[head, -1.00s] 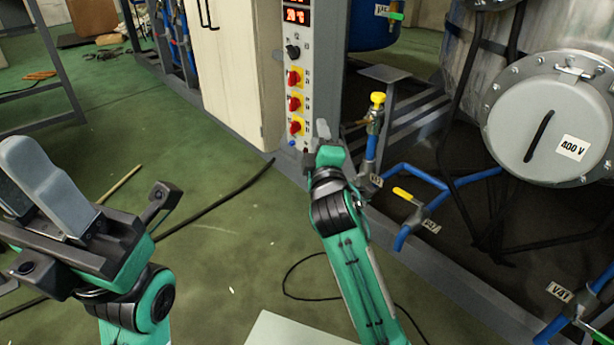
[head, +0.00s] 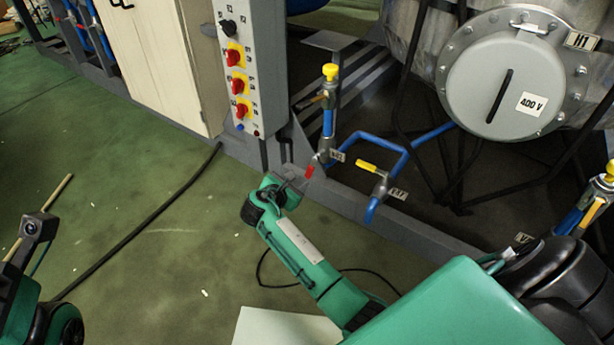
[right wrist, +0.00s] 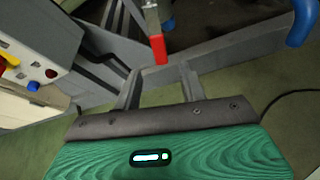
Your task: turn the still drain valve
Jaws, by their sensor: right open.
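A small valve with a red lever (head: 309,171) sits low on the blue pipe with the yellow cap, by the frame's front edge. I cannot read its label well enough to say whether it is the still drain valve. My right gripper (head: 293,185) is just in front of it, low to the floor. In the right wrist view, the red lever (right wrist: 158,50) hangs between and just beyond the two open fingertips (right wrist: 160,77). I see no clear contact. Of my left arm, only the wrist part shows at the left edge; its fingers are out of the picture.
A second valve with a yellow lever (head: 367,166) stands close on the right, on blue pipes. The control panel (head: 238,70) with red knobs is on the left. A large grey tank flange (head: 505,85) is behind. A grey frame beam (head: 385,220) runs along the floor.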

